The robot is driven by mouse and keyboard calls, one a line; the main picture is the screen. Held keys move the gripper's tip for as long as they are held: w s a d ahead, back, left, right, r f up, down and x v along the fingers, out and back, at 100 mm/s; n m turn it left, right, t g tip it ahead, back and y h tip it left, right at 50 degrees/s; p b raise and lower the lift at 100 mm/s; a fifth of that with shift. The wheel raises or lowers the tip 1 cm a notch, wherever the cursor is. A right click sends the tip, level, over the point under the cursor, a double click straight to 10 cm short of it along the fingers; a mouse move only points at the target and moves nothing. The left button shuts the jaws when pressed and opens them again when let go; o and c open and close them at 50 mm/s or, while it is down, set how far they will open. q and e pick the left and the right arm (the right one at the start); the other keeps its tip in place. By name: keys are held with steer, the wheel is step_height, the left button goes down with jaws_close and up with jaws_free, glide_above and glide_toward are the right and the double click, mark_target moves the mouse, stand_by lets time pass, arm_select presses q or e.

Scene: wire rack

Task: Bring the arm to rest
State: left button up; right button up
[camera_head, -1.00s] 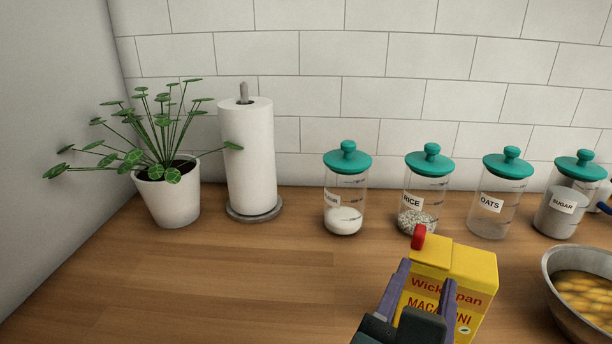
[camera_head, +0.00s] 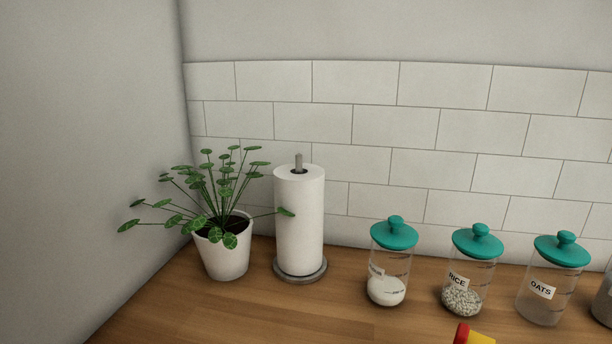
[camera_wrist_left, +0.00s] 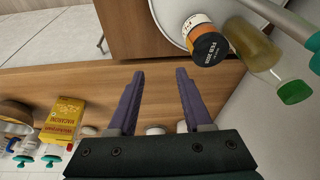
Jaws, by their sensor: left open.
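My left gripper (camera_wrist_left: 160,75) shows in the left wrist view with its two purple fingers apart and nothing between them. It is over the wooden counter, apart from the yellow macaroni box (camera_wrist_left: 63,118), which stands to the left in that view. In the head view no gripper shows. My right gripper is in neither view.
Teal-lidded jars, including rice (camera_head: 465,289) and oats (camera_head: 545,290), line the back wall. A paper towel roll (camera_head: 299,225) and potted plant (camera_head: 224,258) stand left. The wrist view shows a black-lidded jar (camera_wrist_left: 207,42) and green-capped bottle (camera_wrist_left: 255,50) on a pale round surface.

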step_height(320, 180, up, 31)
steer(key=p, duration=2.8)
